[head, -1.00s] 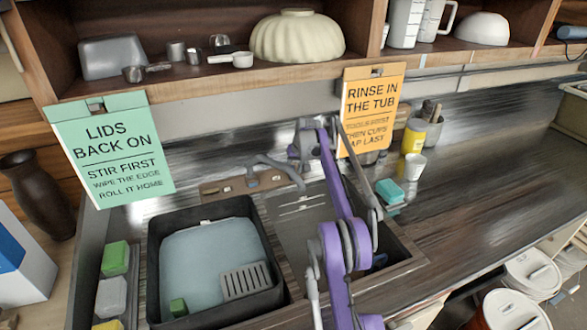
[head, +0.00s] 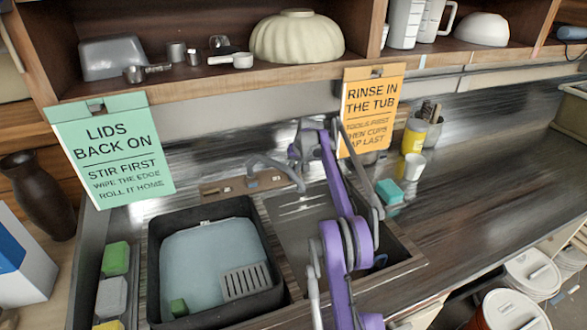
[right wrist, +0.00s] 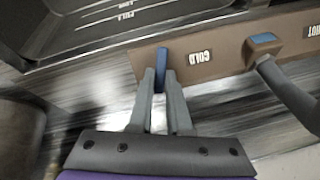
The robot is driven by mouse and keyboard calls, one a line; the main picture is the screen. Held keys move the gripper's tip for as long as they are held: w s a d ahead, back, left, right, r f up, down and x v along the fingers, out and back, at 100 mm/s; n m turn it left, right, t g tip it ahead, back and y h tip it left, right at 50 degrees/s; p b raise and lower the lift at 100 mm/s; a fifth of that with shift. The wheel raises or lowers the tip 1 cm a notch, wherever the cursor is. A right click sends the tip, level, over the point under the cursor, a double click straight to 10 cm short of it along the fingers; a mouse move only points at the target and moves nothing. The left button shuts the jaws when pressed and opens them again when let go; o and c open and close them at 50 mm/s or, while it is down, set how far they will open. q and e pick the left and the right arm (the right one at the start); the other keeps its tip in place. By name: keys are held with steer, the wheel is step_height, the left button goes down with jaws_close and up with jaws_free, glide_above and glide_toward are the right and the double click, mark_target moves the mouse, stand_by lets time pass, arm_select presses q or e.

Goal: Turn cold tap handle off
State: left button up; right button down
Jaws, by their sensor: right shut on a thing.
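My right gripper (right wrist: 161,76) is shut on the blue cold tap handle (right wrist: 161,66) in the right wrist view. The handle stands upright between the fingertips, beside the COLD label on the brown tap plate (right wrist: 226,52). In the head view the tap plate (head: 211,189) and grey curved spout (head: 272,163) sit behind the sink. The purple right arm reaches over the sink there and hides the cold handle and fingertips. The spout base (right wrist: 264,41) and part of the HOT label show farther right in the wrist view. My left gripper is not in view.
The orange sign (head: 371,108) hangs close behind my right arm. A teal sponge (head: 389,190), white cup (head: 413,167) and yellow container (head: 413,137) stand right of it.

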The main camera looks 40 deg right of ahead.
steer(key=m, duration=0.3)
steer(key=shift+s+d+y+p, duration=0.1)
steer(key=shift+d+y+p, duration=0.05)
steer(key=shift+y+p, duration=0.2)
steer(key=m+t, duration=0.1)
steer(key=m, duration=0.2)
steer(key=shift+s+d+f, duration=0.1)
steer(key=shift+s, duration=0.05)
steer(key=m, duration=0.4)
steer(key=shift+s+f+t+y, duration=0.15)
steer(key=shift+t+y, duration=0.1)
steer(key=shift+t, duration=0.15)
steer(key=shift+s+m+t+b, duration=0.15)
steer(key=shift+m+t+b, duration=0.3)
steer(key=shift+m, duration=1.35)
steer(key=c, duration=0.9)
jaws_free()
steer(key=shift+f, duration=0.1)
steer(key=shift+o, duration=0.2)
